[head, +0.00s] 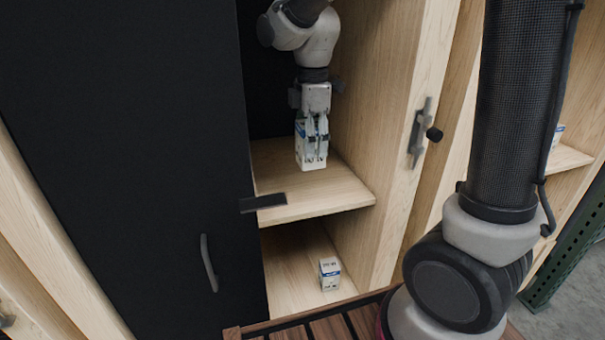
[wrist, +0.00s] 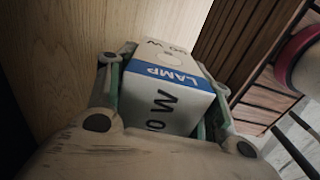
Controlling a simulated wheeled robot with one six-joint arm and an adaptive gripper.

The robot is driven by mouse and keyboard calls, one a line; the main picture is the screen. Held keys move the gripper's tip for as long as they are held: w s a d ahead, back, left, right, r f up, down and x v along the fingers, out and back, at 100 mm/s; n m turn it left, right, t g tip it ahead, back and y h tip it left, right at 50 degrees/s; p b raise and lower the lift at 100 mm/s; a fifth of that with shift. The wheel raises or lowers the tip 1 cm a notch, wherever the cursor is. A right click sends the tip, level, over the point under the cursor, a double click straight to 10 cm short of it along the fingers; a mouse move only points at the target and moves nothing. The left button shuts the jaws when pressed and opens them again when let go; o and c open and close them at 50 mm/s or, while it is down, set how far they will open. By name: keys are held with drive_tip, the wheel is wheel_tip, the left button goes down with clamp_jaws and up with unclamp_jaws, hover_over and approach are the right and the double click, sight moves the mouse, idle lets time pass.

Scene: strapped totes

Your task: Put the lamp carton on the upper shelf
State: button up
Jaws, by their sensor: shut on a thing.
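A white lamp carton with a blue band (head: 312,159) is in my gripper (head: 316,140), upright, at the upper shelf (head: 308,192) of the wooden cabinet. The wrist view shows the carton (wrist: 168,85) close up, with "LAMP" on its blue band, between both fingers of my gripper (wrist: 165,95). The fingers are shut on its sides. In the head view its bottom is at or just above the shelf board; I cannot tell whether it touches. My fingers hide part of its upper half.
A smaller white and blue carton (head: 329,273) stands on the lower shelf (head: 288,268). A black door (head: 130,160) covers the cabinet's left part, and a wooden side panel (head: 385,120) bounds the right. The upper shelf's front part is clear. A slatted wooden surface (head: 325,328) lies in front.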

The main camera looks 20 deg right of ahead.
wheel_tip(320, 180, down, 9)
drive_tip(key=shift+r, duration=0.1)
drive_tip(key=shift+s, duration=0.1)
idle(0.3)
drive_tip(key=o, duration=1.1)
drive_tip(key=shift+c, duration=0.2)
wheel_tip(320, 180, up, 12)
